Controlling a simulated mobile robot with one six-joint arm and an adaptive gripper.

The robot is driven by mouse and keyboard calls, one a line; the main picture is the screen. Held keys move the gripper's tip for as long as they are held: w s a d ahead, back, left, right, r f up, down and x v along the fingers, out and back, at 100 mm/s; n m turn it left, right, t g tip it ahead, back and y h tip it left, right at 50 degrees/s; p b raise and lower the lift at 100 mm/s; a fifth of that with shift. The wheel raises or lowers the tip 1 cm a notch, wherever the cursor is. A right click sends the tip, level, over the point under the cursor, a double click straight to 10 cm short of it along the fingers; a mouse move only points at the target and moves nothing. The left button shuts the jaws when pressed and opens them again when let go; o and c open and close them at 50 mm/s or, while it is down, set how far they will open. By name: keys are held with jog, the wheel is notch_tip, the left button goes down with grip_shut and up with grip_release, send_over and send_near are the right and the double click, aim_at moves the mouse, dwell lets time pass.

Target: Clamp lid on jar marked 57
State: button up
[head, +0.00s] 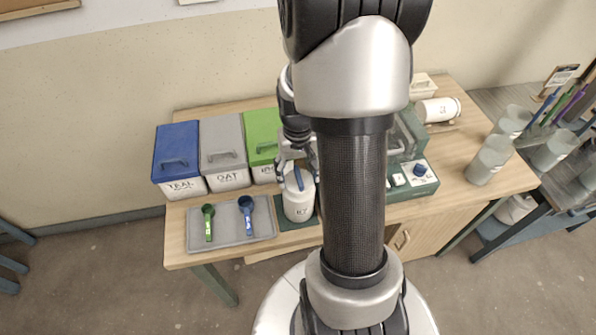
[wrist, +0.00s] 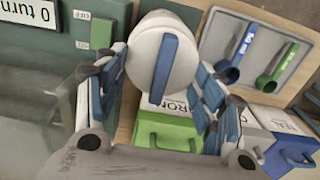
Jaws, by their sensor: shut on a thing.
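A white jar (head: 298,207) stands on a dark green mat at the table's front edge; its label is small and seems to end in 7. A white lid with a blue bar handle (head: 299,180) is at the jar's top. My gripper (head: 296,168) reaches down over it from behind. In the wrist view the round white lid (wrist: 146,68) with its blue bar (wrist: 165,67) lies between the two fingers of my gripper (wrist: 160,62), which are shut on its sides. I cannot tell whether the lid is fully seated.
A grey tray (head: 229,241) with a green and a blue scoop lies left of the jar. Teal, oat and green bins (head: 262,131) stand behind. A green machine (head: 414,190) with a knob stands right. Another white jar (head: 438,110) lies on its side at the back right.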

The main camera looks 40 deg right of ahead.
jog(key=shift+f, duration=0.3)
jog(key=m, duration=0.4)
jog(key=shift+s+d, duration=0.1)
jog(key=shift+d, duration=0.05)
dwell(0.3)
jog(key=m, duration=0.4)
jog(key=shift+s+f, duration=0.1)
jog(key=shift+s, duration=0.05)
jog(key=m, duration=0.2)
jog(key=shift+s+m, duration=0.15)
jog(key=shift+m, duration=1.05)
